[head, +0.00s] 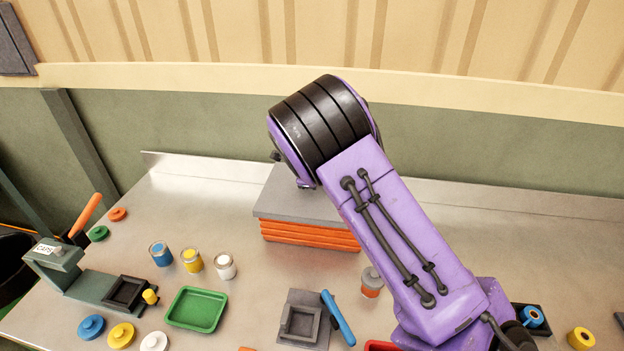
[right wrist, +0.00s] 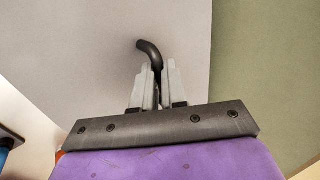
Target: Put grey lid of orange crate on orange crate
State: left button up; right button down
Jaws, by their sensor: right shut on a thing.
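The orange crate (head: 310,236) stands on the metal bench, towards the back and middle in the head view. Its grey lid (head: 280,202) lies flat over the top of it, with no clear gap at the front edge. The lid's left edge reaches slightly past the crate. My right gripper (right wrist: 157,76) is shut on the lid's black bent handle (right wrist: 150,50), as the right wrist view shows. In the head view my purple right arm hides the fingers, the handle and the lid's right part. Full seating of the lid cannot be told. My left gripper is not in view.
Blue, yellow and white jars (head: 193,261) stand front left of the crate. A green tray (head: 197,309), loose caps (head: 122,334) and a press with an orange handle (head: 85,217) are at left. A blue-handled fixture (head: 300,321) and a grey-topped jar (head: 371,282) are in front.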

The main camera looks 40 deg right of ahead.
jog(key=shift+f, duration=0.3)
dwell(0.5)
jog(key=c, duration=0.5)
grip_release()
jog(key=shift+r, duration=4.55)
